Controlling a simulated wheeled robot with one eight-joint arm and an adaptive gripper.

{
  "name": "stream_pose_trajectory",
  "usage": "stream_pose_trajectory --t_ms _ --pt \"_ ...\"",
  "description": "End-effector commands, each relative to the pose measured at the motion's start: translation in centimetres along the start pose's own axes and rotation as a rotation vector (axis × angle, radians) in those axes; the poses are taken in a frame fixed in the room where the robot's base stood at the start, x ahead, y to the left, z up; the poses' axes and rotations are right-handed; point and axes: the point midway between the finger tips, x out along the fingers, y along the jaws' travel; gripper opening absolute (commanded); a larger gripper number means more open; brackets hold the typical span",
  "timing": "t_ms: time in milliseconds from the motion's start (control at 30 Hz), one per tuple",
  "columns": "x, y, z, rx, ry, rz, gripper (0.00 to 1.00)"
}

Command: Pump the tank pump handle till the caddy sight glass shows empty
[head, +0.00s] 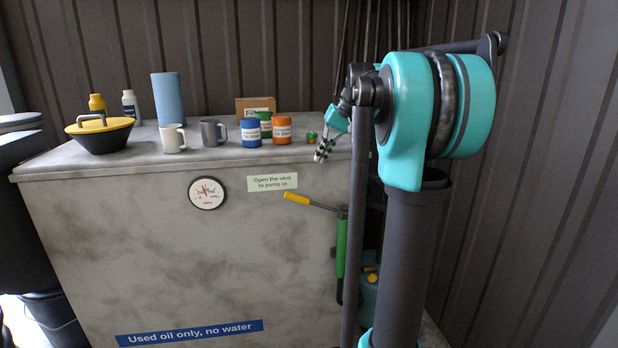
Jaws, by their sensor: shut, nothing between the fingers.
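The pump handle has a yellow grip (297,198) on a dark lever, pointing left and slightly up from the green pump body (341,248) on the right of the tank's front. The grey tank (80,240) fills the middle and left. My gripper (320,157) is shut and empty, above and right of the yellow grip, by the tank top's front edge, and not touching the handle. A teal container (367,300), perhaps the caddy, stands low behind my arm, mostly hidden. No sight glass can be made out.
A round gauge (207,193) and a label reading "Open the vent to pump in" (272,183) are on the tank front. A small green cap (312,137) sits on top near my gripper. Ribbed walls close in behind and right.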

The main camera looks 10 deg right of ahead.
Motion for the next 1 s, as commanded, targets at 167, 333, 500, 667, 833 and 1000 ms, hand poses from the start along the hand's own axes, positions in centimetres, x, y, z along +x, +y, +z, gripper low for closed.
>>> stream_pose_trajectory --t_ms 167,333,500,667,833,1000 --pt "2.5 -0.1 0.0 -0.002 -0.001 0.0 0.0" --pt "5.8 -0.1 0.0 -0.003 -0.001 0.0 0.0" --pt "9.1 0.0 0.0 -0.002 0.0 0.0 0.0" --pt "11.6 0.0 0.0 -0.001 -0.001 0.0 0.0" --pt "13.1 0.0 0.0 -0.001 -0.001 0.0 0.0" --pt "13.6 0.0 0.0 -0.001 0.0 0.0 0.0"
